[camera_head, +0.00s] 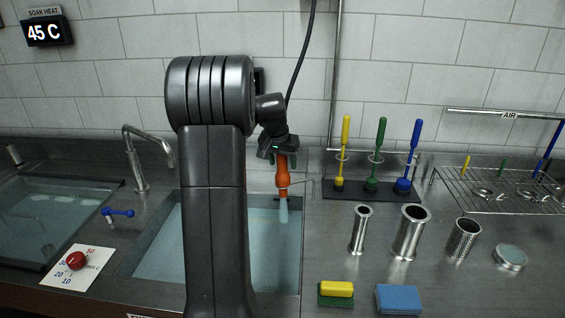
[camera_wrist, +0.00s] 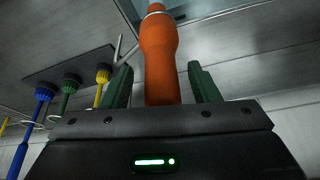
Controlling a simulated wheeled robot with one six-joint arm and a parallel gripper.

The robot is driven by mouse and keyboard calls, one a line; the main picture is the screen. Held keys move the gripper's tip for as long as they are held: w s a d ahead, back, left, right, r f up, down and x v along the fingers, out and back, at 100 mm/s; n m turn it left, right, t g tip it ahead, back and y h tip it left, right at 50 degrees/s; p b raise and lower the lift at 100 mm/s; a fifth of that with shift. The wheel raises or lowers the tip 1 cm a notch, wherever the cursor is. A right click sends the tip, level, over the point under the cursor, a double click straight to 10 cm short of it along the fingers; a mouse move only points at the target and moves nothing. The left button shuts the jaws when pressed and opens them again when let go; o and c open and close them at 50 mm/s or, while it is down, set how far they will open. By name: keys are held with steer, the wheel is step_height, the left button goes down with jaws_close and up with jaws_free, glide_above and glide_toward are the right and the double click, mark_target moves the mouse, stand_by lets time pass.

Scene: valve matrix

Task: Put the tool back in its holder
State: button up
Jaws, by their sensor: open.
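The tool (camera_head: 282,172) has an orange body and a pale lower end. It hangs upright over the right edge of the filled sink. My gripper (camera_head: 281,150) is at its top, pointing down. In the wrist view, the orange body (camera_wrist: 160,60) stands between the green fingers of my gripper (camera_wrist: 161,85), with a narrow gap on each side. The jaws are open. A thin wire bracket (camera_head: 311,185) is beside the tool. I cannot tell whether it goes around the tool or touches it.
Yellow (camera_head: 345,140), green (camera_head: 380,145) and blue (camera_head: 412,150) brushes stand on a dark mat to the right. A faucet (camera_head: 140,165) stands left of my arm.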

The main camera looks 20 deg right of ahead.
steer(key=b+v, duration=0.1)
steer(key=v, duration=1.2)
steer(key=shift+s, duration=0.1)
steer(key=p+x, duration=0.1)
steer(key=x, duration=1.2)
steer(key=shift+w+d+f, duration=0.1)
steer(key=shift+w+f, duration=0.1)
steer(key=shift+f, duration=0.1)
steer(key=shift+r+p, duration=0.25)
steer(key=shift+p, duration=0.1)
steer(key=shift+r, duration=0.1)
